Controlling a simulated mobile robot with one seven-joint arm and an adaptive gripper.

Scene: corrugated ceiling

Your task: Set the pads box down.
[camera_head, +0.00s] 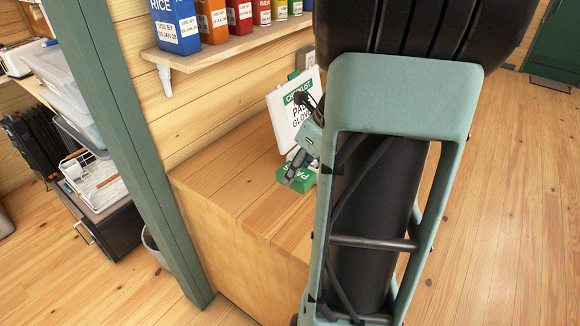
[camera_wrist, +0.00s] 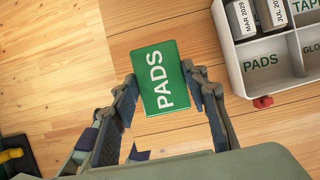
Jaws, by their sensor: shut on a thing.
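The pads box (camera_wrist: 158,92) is green with white PADS lettering. My gripper (camera_wrist: 160,76) is shut on it, with one finger against each long side in the wrist view. In the head view the pads box (camera_head: 308,181) shows under my gripper (camera_head: 298,170), over the wooden counter (camera_head: 225,180). I cannot tell whether its underside touches the counter top. In the wrist view a white divided case (camera_wrist: 238,75) lies to the right, apart from the box.
A white checklist board (camera_head: 283,120) stands at the back of the counter. A shelf (camera_head: 225,50) with coloured packets hangs above. A green post (camera_head: 125,130) stands left of the counter. The counter's left part is clear. A dark object (camera_wrist: 15,155) shows at the wrist view's lower left.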

